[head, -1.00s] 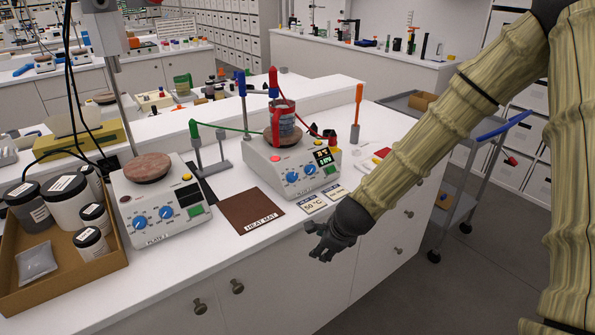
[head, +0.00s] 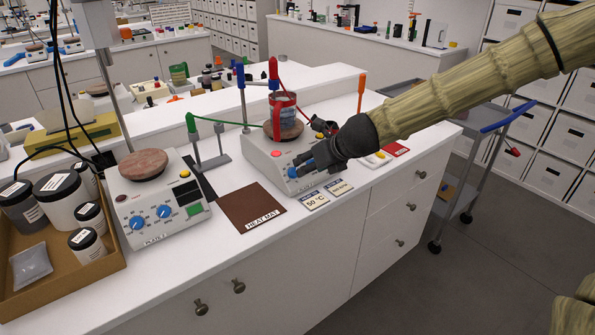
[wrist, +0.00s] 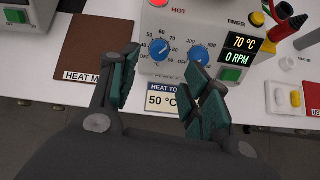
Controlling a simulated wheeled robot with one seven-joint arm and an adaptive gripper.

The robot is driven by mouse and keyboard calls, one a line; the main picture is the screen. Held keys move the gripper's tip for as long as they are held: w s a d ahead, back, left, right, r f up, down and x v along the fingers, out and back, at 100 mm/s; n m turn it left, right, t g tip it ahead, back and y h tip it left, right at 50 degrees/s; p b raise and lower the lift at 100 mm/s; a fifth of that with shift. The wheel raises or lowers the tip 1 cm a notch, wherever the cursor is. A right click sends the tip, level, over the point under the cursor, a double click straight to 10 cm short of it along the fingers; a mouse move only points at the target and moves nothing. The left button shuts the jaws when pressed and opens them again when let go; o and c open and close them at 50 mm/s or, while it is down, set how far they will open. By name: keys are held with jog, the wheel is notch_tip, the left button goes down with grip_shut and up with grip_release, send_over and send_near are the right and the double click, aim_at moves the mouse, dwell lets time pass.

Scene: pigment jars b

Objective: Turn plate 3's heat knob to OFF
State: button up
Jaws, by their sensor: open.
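The right hot plate (head: 262,158) is a white unit with a red HOT lamp and a display reading 70 °C and 0 RPM (wrist: 238,50). Its number label is not readable. In the wrist view its left blue knob (wrist: 160,49) sits in a dial with temperature numbers and OFF. A second blue knob (wrist: 198,53) sits to its right. My gripper (head: 296,165) is in front of this panel and hides much of it in the head view. In the wrist view my gripper (wrist: 162,82) is open and empty, its fingers to either side of the left knob, apart from it.
A red-banded vessel (head: 284,116) stands on the right plate under a red clamp. A brown heat mat (head: 250,205) and a 50 °C card (head: 316,202) lie in front. Another hot plate (head: 160,215) and a jar tray (head: 70,280) stand left.

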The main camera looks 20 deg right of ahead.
aim_at(294, 172)
jog(key=shift+x, duration=4)
jog(key=shift+a, duration=0.1)
jog(key=c, duration=1.1)
